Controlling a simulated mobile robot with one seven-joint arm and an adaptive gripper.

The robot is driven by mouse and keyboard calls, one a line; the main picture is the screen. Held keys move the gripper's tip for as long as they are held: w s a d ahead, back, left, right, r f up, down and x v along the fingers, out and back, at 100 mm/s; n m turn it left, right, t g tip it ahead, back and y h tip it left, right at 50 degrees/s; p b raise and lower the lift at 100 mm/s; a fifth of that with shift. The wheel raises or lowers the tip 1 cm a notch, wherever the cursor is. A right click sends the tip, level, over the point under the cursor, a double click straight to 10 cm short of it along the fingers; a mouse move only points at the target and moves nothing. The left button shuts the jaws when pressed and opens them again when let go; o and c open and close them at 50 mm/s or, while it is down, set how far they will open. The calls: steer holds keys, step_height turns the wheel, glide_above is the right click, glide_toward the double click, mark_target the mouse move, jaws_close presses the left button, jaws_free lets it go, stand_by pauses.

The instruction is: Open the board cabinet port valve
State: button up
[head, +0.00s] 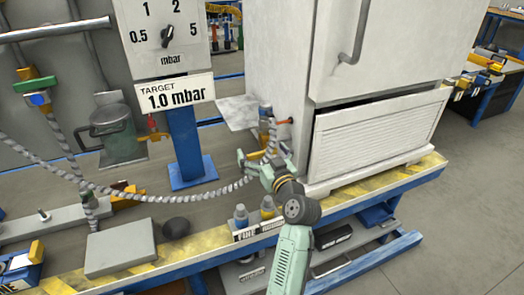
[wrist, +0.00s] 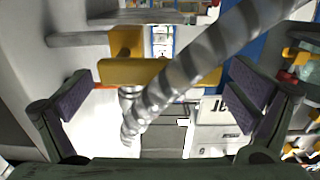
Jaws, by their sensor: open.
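The white board cabinet (head: 278,70) stands on the bench at centre right. A small red-orange fitting (head: 284,121) sticks out of its left side, above a grey braided hose (head: 215,190). My gripper (head: 262,160) is low beside that side of the cabinet, close to the hose. In the wrist view, my gripper (wrist: 160,88) has its two dark pads wide apart with nothing clamped. A yellow T-shaped valve part (wrist: 118,72) shows between and beyond the pads. The braided hose (wrist: 190,75) crosses in front of it and hides part of it. I cannot tell the valve's setting.
A dial panel (head: 163,35) with a "TARGET 1.0 mbar" sign (head: 175,95) stands left on a blue post. Two small bottles (head: 241,214) and a dark round lump (head: 176,228) are on the bench near my arm. The floor at right (head: 455,215) is free.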

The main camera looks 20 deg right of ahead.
steer(key=shift+c, duration=0.6)
steer(key=c, duration=1.6)
steer(key=shift+o, duration=0.2)
